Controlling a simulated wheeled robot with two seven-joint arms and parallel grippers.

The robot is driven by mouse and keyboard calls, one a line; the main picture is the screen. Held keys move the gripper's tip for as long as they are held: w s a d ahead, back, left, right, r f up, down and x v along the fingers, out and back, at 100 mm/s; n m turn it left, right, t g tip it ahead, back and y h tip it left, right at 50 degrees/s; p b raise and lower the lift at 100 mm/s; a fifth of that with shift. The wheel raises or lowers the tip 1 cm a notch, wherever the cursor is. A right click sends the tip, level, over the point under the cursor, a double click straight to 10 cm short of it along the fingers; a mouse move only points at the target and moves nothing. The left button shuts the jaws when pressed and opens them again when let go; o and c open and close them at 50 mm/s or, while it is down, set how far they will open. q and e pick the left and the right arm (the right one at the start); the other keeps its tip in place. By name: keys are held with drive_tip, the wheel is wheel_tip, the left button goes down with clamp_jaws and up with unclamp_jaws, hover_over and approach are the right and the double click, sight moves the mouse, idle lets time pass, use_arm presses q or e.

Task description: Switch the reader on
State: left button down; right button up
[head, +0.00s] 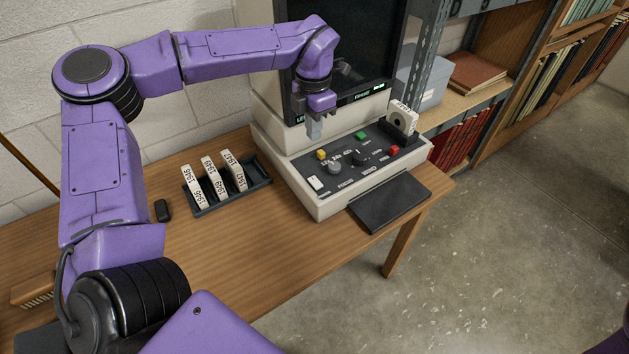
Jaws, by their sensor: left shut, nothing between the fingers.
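The reader (318,205) is a beige machine on the wooden table, with a tall dark screen (368,45) behind a sloping dark control panel (352,172). Small green lit marks show along the screen's lower edge. The panel carries a white switch (315,184) at its front left, a yellow button (321,154), a green button (361,136), a red button (393,150) and dark knobs (334,169). My left gripper (315,131) is shut and empty, pointing down over the panel's back left, behind the yellow button. I cannot tell whether it touches anything. My right gripper is out of view.
A black tray (232,199) of labelled film boxes stands left of the reader. A labelled reel (401,121) sits at the panel's right end. A small black object (162,210) and a brush (36,288) lie on the table. Shelving stands behind right. The table's front is clear.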

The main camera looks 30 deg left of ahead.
sight(313, 179)
use_arm(q)
drive_tip(key=f+p, duration=0.1)
drive_tip(key=f, duration=0.3)
drive_tip(key=f+p, duration=0.1)
drive_tip(key=f, duration=0.3)
drive_tip(key=f+p, duration=0.1)
drive_tip(key=f, duration=0.4)
drive_tip(key=shift+s, duration=0.25)
drive_tip(key=shift+f, duration=0.5)
drive_tip(key=shift+f, duration=0.25)
